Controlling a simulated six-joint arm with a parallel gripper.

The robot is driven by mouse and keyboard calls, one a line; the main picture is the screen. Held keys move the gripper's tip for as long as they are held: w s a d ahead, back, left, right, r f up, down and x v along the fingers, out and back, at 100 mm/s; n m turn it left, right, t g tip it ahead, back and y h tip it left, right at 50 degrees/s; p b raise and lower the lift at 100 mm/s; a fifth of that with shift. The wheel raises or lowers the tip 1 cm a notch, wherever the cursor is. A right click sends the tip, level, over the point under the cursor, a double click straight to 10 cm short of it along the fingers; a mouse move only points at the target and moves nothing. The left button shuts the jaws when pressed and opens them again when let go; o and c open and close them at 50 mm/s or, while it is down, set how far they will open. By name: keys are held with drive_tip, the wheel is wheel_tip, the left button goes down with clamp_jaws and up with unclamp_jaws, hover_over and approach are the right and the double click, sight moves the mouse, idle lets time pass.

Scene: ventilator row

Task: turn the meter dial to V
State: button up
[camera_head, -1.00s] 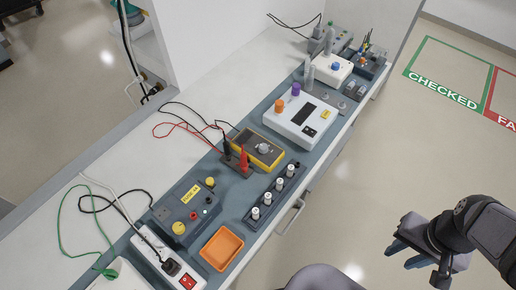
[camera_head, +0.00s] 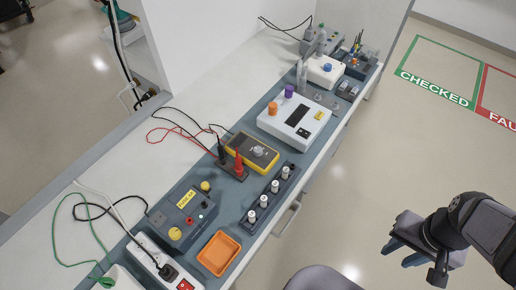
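The yellow meter (camera_head: 251,151) lies on the grey bench mat near the middle of the bench. Its round grey dial (camera_head: 259,151) faces up; the letters and the dial's setting are too small to read. Red and black probes (camera_head: 238,162) stand in a dark holder at the meter's left, with leads looping behind. My gripper (camera_head: 397,251) hangs over the floor at the lower right, well away from the bench and the meter. Its blue-grey fingers point left, and their gap is not clear from this angle.
An orange tray (camera_head: 219,252) and a rack of white-capped vials (camera_head: 269,196) lie in front of the meter. A white device with knobs (camera_head: 294,119) stands to its right, a grey box (camera_head: 185,213) to its left. Floor between bench and gripper is clear, except a grey rounded shape (camera_head: 318,280) at the bottom.

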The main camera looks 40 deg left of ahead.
drive_tip(key=w+a+f+n+t+y+p, duration=0.15)
drive_tip(key=w+a+n, duration=0.25)
drive_tip(key=w+a, duration=0.4)
drive_tip(key=w+a+f+n+t+p, duration=0.1)
drive_tip(key=w+a+n+t+p, duration=0.15)
drive_tip(key=w+a, duration=0.5)
drive_tip(key=n+g+y+p, duration=0.2)
drive_tip(key=n+y, duration=0.5)
drive_tip(key=n, duration=0.3)
approach(258, 150)
drive_tip(key=shift+a+f+m, duration=0.25)
drive_tip(key=shift+a+f, duration=0.05)
drive_tip(key=shift+f, duration=0.1)
drive_tip(key=shift+p+x, duration=0.9)
drive_tip(key=shift+x, duration=2.7)
drive_tip(key=shift+w, duration=0.1)
drive_tip(key=shift+c, duration=0.6)
drive_tip(key=c, duration=0.6)
